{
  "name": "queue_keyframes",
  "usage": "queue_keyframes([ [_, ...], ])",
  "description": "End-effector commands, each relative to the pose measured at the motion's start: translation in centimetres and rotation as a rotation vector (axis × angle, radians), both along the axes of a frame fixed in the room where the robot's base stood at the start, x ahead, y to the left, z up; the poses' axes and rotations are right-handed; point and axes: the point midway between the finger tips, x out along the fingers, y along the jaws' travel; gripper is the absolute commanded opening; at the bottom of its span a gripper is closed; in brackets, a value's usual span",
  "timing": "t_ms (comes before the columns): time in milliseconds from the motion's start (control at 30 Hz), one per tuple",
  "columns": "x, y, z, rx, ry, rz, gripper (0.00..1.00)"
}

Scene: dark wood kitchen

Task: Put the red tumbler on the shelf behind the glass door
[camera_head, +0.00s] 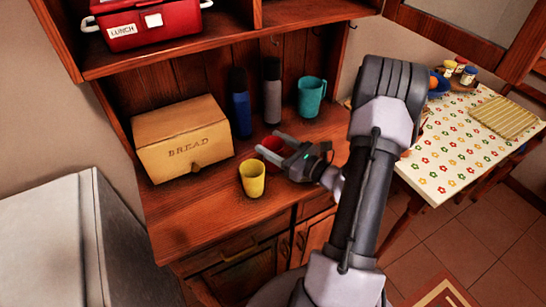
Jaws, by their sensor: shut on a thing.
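The red tumbler (273,144) is on or just above the wooden counter of the hutch, behind the yellow cup. My gripper (271,144) is shut on the red tumbler, with one finger on each side of it. The fingers and gripper body hide part of the tumbler. I cannot tell whether its base touches the counter.
A yellow cup (252,178) stands close in front of the tumbler. A bread box (183,138), a blue bottle (241,113), a grey bottle (272,98) and a teal mug (311,97) stand behind. A red lunch box (147,20) is on the upper shelf (215,48).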

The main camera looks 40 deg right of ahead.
Motion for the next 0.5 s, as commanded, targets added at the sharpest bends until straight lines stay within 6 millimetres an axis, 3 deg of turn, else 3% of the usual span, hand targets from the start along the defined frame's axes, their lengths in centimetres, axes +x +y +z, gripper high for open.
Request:
queue_keyframes([
  [100, 0.0, 0.0, 0.0, 0.0, 0.0, 0.0, 0.0],
  [367, 0.0, 0.0, 0.3, 0.0, 0.0, 0.0, 0.0],
  [500, 0.0, 0.0, 1.9, -0.001, -0.001, 0.0, 0.0],
])
